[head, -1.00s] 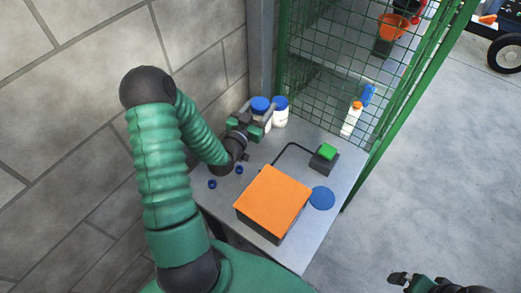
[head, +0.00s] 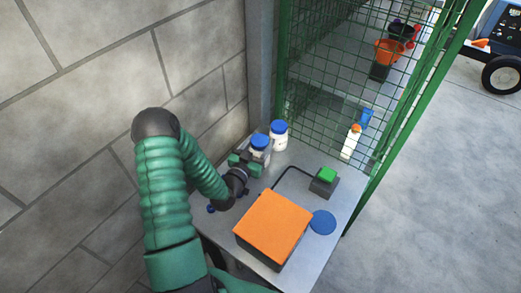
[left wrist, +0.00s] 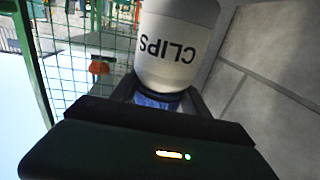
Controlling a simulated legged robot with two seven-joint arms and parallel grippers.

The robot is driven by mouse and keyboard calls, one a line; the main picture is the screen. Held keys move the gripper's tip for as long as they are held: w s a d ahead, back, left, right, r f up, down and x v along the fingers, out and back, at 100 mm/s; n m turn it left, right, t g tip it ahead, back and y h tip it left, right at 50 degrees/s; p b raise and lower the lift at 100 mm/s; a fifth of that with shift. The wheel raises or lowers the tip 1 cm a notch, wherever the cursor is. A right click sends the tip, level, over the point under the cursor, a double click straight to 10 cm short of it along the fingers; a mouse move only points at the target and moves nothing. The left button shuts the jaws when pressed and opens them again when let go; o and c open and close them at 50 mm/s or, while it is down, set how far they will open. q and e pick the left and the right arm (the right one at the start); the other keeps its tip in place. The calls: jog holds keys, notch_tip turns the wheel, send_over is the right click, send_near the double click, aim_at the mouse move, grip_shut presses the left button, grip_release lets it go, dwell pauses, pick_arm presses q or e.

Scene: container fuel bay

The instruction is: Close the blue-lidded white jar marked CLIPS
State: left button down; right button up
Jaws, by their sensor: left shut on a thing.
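The white jar marked CLIPS fills the top middle of the left wrist view (left wrist: 178,45), its lettering upside down there. Its blue lid (left wrist: 157,100) lies between the fingers of my left gripper (left wrist: 160,95), at the bottom of the jar in that picture. In the head view, my left gripper (head: 250,162) is shut at a blue-lidded white jar (head: 262,153) near the wall. The lid shows on top. I cannot tell whether it is fully seated; the fingers hide its edge.
A second blue-lidded white jar (head: 279,141) stands just behind. On the grey table (head: 300,160) are an orange-topped box (head: 272,225), a blue disc (head: 322,222) and a green button on a dark block (head: 326,175). A green mesh fence (head: 340,75) stands behind, a block wall (head: 90,90) left.

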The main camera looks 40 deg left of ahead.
pick_arm(q)
notch_tip(320, 180, down, 3)
jog(key=shift+d+f, duration=0.1)
jog(key=shift+f, duration=0.3)
jog(key=c, duration=0.5)
grip_release()
jog(key=b+v, duration=0.1)
jog(key=v, duration=1.1)
